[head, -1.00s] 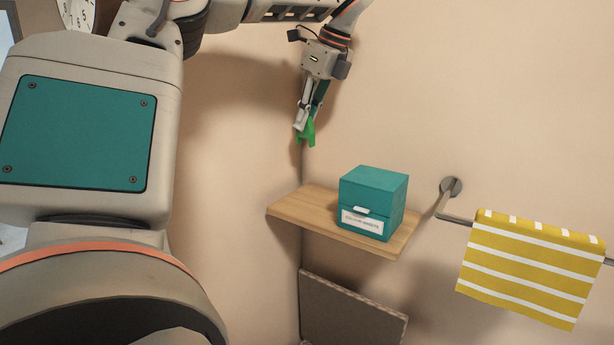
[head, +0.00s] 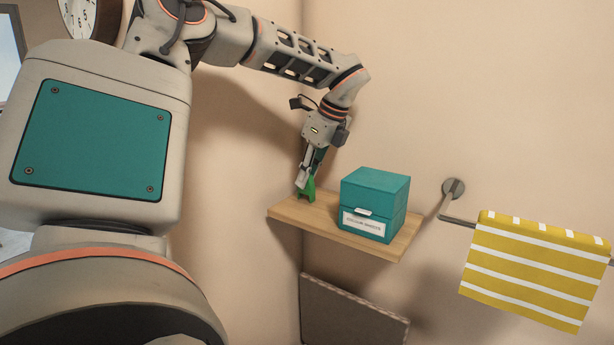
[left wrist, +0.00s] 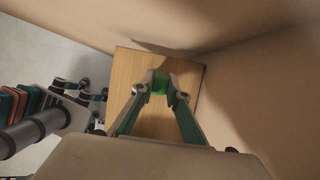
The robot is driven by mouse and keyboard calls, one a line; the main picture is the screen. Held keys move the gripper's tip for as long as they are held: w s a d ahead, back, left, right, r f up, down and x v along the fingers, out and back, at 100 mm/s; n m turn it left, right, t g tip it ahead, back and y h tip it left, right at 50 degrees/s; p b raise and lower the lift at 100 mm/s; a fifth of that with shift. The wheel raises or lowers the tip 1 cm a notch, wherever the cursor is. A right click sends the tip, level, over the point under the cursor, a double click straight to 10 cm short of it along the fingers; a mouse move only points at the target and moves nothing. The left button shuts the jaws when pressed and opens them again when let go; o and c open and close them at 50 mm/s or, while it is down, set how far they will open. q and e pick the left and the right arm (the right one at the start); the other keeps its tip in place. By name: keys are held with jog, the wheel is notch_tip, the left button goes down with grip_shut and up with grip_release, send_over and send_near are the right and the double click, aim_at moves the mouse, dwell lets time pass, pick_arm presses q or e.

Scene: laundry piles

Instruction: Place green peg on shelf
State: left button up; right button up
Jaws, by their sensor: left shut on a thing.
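The green peg (head: 311,190) is between the fingers of my left gripper (head: 304,184), at the left end of the wooden shelf (head: 290,214). In the left wrist view, the fingertips (left wrist: 162,84) are shut on the green peg (left wrist: 160,88), with the shelf (left wrist: 122,75) behind it. The peg's lower end appears at or just above the shelf top; I cannot tell whether it touches.
A teal box (head: 374,192) with a white label stands on the shelf, right of the peg. A yellow striped towel (head: 535,262) hangs from a rail (head: 457,220) farther right. Walls meet close to the shelf's left end.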

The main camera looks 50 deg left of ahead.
pick_arm(q)
jog(key=shift+d+r, duration=0.1)
jog(key=o, duration=0.8)
jog(key=shift+o, duration=0.2)
jog(key=v, duration=1.2)
jog(key=shift+p, duration=0.4)
